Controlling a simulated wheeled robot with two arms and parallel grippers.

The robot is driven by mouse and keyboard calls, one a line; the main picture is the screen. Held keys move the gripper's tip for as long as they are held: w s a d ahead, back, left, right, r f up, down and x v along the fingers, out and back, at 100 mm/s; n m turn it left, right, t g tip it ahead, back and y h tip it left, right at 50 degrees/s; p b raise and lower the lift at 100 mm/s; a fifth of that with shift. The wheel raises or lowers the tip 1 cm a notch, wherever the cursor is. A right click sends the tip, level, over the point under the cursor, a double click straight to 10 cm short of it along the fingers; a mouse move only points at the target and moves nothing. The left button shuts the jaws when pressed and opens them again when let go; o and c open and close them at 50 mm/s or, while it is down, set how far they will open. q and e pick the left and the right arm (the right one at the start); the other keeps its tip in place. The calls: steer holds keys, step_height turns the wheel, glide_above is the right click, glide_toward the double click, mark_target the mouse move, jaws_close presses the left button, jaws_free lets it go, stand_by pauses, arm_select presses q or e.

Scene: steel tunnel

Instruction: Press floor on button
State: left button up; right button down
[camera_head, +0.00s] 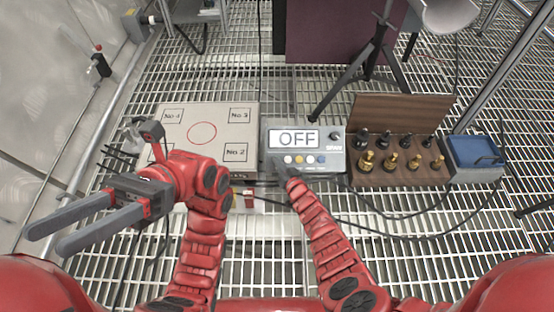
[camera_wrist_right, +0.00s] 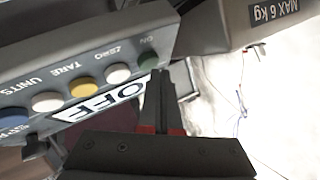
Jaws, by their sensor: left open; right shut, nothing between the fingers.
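The grey control box (camera_head: 335,163) stands on the grating, and its display (camera_head: 293,138) reads OFF. In the right wrist view its front carries a row of buttons: the green ON button (camera_wrist_right: 147,60), then white, yellow, white and blue ones. My right gripper (camera_wrist_right: 160,78) is shut and empty, its fingertips right beside the ON button. I cannot tell whether they touch it. In the head view my right gripper (camera_head: 283,172) covers the left end of the button row. My left gripper (camera_head: 47,239) is open and empty, off to the left, away from the box.
A flat weighing platform (camera_head: 180,115) with a red circle and numbered corners lies left of the box. A wooden case (camera_head: 400,107) of brass and black weights and a blue case (camera_head: 475,150) stand to the right. Cables cross the grating. A tripod (camera_head: 362,70) stands behind.

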steer(key=shift+f, duration=0.1)
stand_by(0.3)
steer(key=shift+w+f+b, duration=0.25)
steer(key=shift+f+b, duration=0.05)
steer(key=shift+b, duration=0.15)
steer(key=shift+r, duration=0.15)
steer(key=shift+s+r+p, duration=0.25)
steer(key=shift+r+p, duration=0.1)
steer(key=shift+p, duration=0.4)
steer(key=shift+f, duration=0.1)
